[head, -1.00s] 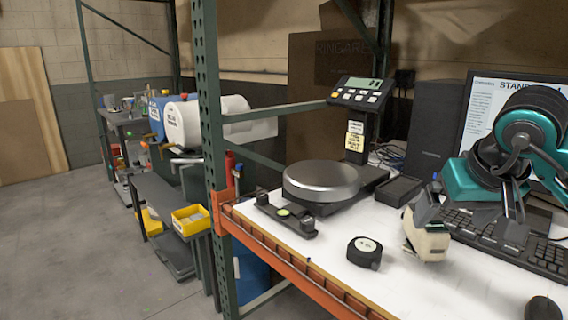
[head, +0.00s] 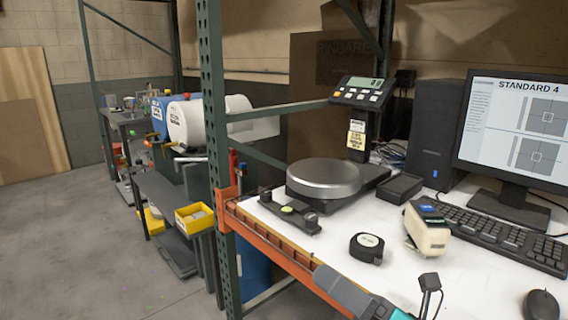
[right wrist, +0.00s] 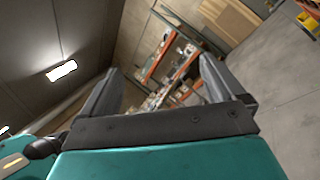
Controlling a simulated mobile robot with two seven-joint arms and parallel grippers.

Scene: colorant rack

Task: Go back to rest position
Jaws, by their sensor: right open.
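My right gripper shows at the bottom of the head view, where a grey finger (head: 338,287) and a bit of teal lie low in front of the table's front edge. In the right wrist view my right gripper (right wrist: 160,70) has its two grey fingers spread wide with nothing between them. A cream-coloured hand-held device (head: 428,236) with a dark, blue-lit top stands on the white table (head: 330,240), apart from the gripper. My left gripper is in neither view.
A scale (head: 324,178), a tape measure (head: 367,248), a keyboard (head: 500,236), a mouse (head: 541,305) and a monitor (head: 520,125) are on the table. A green rack post (head: 215,120) and orange beam (head: 275,254) border it. Open floor (head: 70,230) lies at the left.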

